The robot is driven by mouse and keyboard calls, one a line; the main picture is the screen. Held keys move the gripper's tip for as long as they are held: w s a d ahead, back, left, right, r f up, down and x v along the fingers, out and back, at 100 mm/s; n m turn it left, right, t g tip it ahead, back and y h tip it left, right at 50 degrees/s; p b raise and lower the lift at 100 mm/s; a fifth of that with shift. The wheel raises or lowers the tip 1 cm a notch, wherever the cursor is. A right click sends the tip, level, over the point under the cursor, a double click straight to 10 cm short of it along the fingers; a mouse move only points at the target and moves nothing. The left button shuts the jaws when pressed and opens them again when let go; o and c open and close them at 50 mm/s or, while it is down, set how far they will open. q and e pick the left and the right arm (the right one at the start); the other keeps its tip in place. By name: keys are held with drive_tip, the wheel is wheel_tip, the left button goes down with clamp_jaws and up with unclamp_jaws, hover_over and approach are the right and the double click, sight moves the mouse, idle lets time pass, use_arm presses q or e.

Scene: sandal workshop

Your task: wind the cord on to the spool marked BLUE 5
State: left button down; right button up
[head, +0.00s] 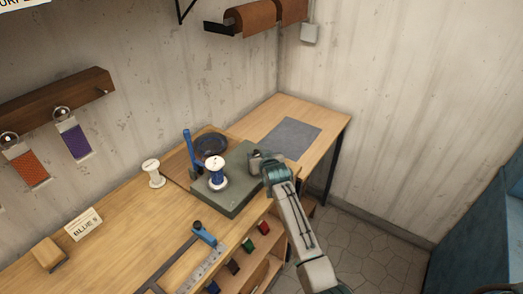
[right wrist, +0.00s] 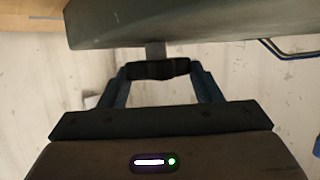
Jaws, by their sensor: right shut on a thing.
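A white-ended spool with a blue band of cord (head: 216,173) stands upright on a grey winder block (head: 238,195) on the bench. A card (head: 84,224) reading BLUE 5 stands on the bench to the left. My right gripper (head: 258,160) is at the block's right side. In the right wrist view its fingers (right wrist: 157,70) are shut on a dark grip (right wrist: 155,69), with a short grey shaft running to the block's grey body (right wrist: 170,20). I cannot read a mark on the spool. My left gripper is not in view.
A white spool (head: 152,172) stands left of the block. A blue post (head: 188,150) and a dark round dish (head: 210,145) are behind it. A grey mat (head: 290,138) lies at the right. A blue tool (head: 204,234) and a ruler (head: 203,268) lie in front.

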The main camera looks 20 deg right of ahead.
drive_tip(key=shift+a+f+m+h+b, duration=0.15)
drive_tip(key=shift+a+m+h+b, duration=0.05)
drive_tip(key=shift+m+h+b, duration=0.8)
drive_tip(key=shift+m+g+h+b, duration=0.3)
drive_tip(key=shift+m+h+b, duration=0.2)
drive_tip(key=shift+h+b, duration=0.25)
drive_tip(key=o, duration=1)
drive_tip(key=shift+w, duration=0.1)
